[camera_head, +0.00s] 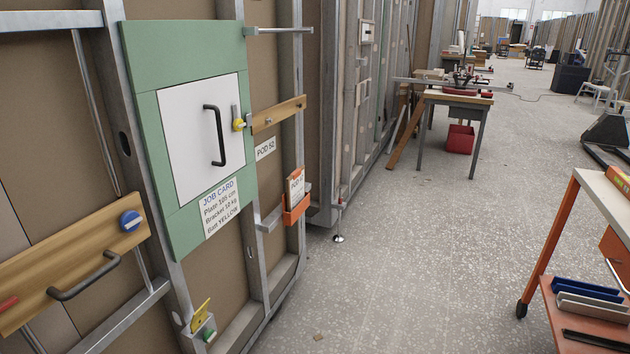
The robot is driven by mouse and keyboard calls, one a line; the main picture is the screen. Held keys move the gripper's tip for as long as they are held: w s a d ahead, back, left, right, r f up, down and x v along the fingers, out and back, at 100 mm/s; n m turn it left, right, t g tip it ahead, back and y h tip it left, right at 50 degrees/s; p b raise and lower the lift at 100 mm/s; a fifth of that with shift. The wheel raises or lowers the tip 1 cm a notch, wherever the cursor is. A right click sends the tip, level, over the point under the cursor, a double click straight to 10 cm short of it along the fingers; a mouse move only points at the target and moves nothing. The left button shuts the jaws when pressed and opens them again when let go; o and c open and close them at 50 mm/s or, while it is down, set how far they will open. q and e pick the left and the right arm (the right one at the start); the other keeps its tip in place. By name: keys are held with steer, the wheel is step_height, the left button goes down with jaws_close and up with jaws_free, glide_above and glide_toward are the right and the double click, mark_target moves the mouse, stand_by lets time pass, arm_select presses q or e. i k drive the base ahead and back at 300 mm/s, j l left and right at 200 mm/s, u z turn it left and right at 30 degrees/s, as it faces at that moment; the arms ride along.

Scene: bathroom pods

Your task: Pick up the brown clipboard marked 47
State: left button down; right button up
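I see no brown clipboard marked 47 in the head view. An orange wall holder (294,212) on the pod frame holds a card or board with white paper (297,187). The small print on it is too blurred to read surely. Neither of my grippers is in view.
The pod wall at left bears a green panel with a white hatch (190,145), a job card (220,207), a "POD 52" sign (265,148) and a black bar handle (84,276). An orange cart (550,240) stands at right. A workbench (455,98) stands farther back.

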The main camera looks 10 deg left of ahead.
mark_target(295, 183)
steer(key=i+l+u, duration=0.2)
steer(key=i, duration=0.45)
steer(key=i+l+u, duration=0.2)
steer(key=i, duration=0.45)
steer(key=i+l+u, duration=0.1)
steer(key=i+u, duration=0.35)
steer(key=i+l+u, duration=0.25)
steer(key=u, duration=0.25)
steer(key=i, duration=0.05)
